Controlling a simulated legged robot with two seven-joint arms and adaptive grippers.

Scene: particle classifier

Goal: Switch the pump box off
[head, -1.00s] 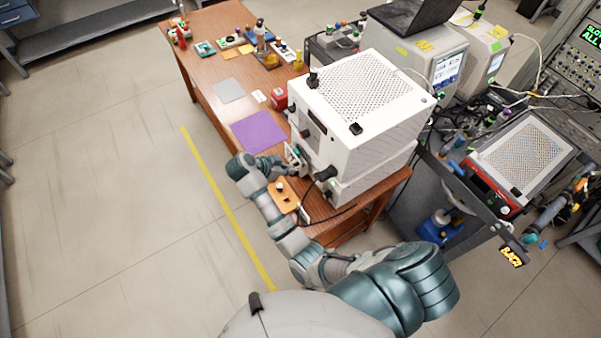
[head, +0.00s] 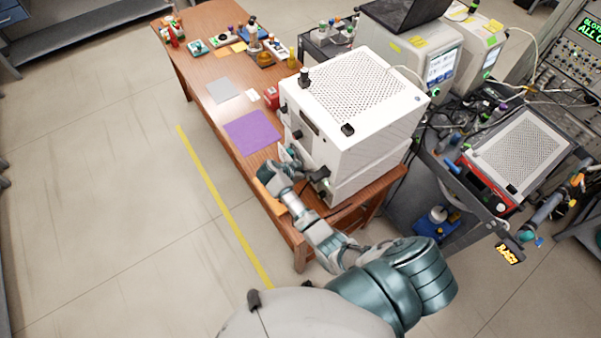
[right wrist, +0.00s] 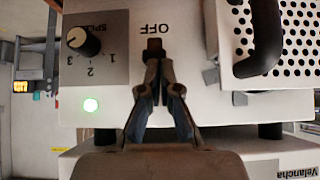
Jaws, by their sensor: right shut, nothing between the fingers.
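The pump box panel (right wrist: 200,110) fills much of the right wrist view. It is white, with a grey dial plate bearing a black knob (right wrist: 83,41), a lit green lamp (right wrist: 90,104) and a dark switch (right wrist: 154,47) just below the word OFF. My right gripper (right wrist: 156,68) is shut and empty, its fingertips at the switch; I cannot tell whether they touch it. In the head view, my right gripper (head: 287,155) is at the left face of the white boxes (head: 370,130) on the table's near end, partly hidden. My left gripper is not in view.
The wooden table (head: 225,125) holds a purple mat (head: 252,130), a grey sheet and small lab items farther back. A black handle (right wrist: 262,38) stands out right of the switch. A cart with a red-edged device (head: 485,185) and cables stands at right. The left floor is clear.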

